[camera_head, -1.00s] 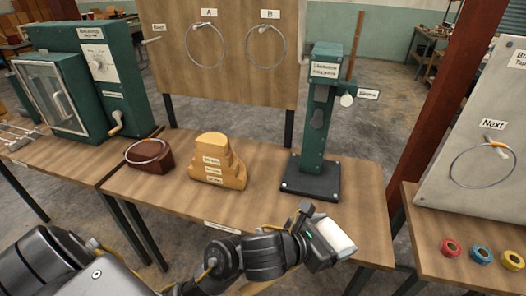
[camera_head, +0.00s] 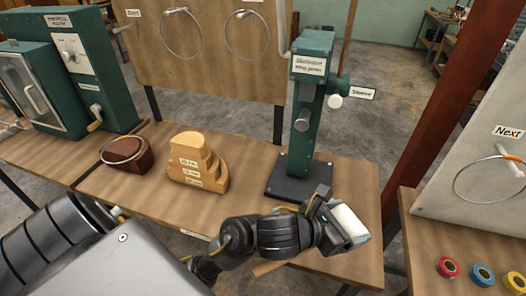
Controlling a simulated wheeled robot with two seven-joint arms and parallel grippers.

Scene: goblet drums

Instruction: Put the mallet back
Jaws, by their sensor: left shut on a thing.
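My left gripper (camera_head: 331,236) is shut over the front right of the workbench, just in front of the green stand. It holds what looks like the mallet: a pale blocky head (camera_head: 350,220) shows at the fingertips, and a tan wooden piece (camera_head: 268,267), probably its handle, shows below my forearm. The rest of it is hidden by my gripper and arm. The green stand (camera_head: 307,125) on a black base (camera_head: 300,184) has a wooden stick (camera_head: 349,35) and a white knob (camera_head: 335,101) at its right side. My right gripper is out of view.
The workbench (camera_head: 110,190) also bears a stepped yellow wooden block (camera_head: 197,165) and a dark red block with a ring (camera_head: 127,154). Green machine (camera_head: 85,70) stands left. A rust-red post (camera_head: 435,120) rises at right, beside a bench with coloured rolls (camera_head: 482,274).

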